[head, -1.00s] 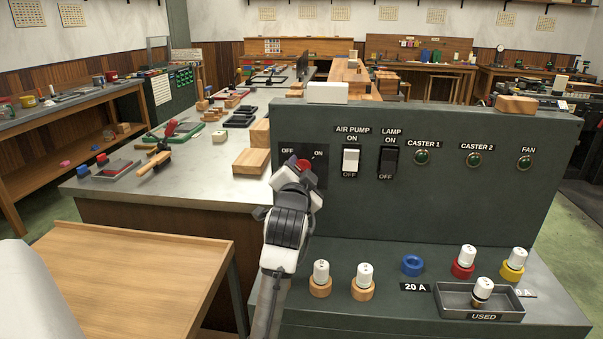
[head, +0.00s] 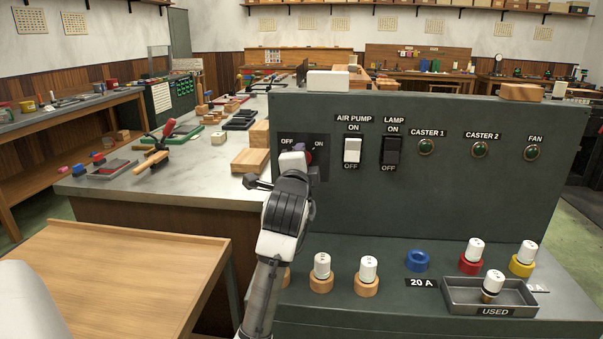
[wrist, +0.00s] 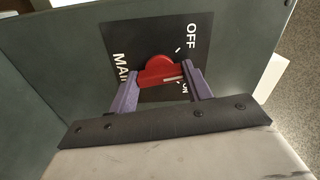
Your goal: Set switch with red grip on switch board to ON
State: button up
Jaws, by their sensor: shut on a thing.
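The switch with the red grip (wrist: 157,70) sits on a black plate on the grey switch board (head: 440,205). In the wrist view the purple fingers of my gripper (wrist: 160,84) stand on either side of the grip, shut on it. A pale mark on the grip points right in that view, closer to the partly hidden ON label than to OFF. The exact switch position is hard to tell. In the head view my gripper (head: 304,158) covers most of the grip, between the OFF and ON labels.
To the right are the white AIR PUMP switch (head: 352,150), the black LAMP switch (head: 392,151) and green-lensed lamps. Below, white fuses and a USED tray (head: 452,297) stand on the ledge. A wooden table (head: 110,290) lies at lower left.

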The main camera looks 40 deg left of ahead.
jog(key=m+b, duration=0.5)
jog(key=m, duration=0.5)
jog(key=shift+m, duration=0.4)
dwell(0.4)
jog(key=o, duration=1)
jog(key=shift+s, duration=0.1)
jog(key=b+v, duration=0.2)
jog(key=v, duration=1.1)
jog(key=shift+s+d, duration=0.15)
jog(key=shift+s, duration=0.2)
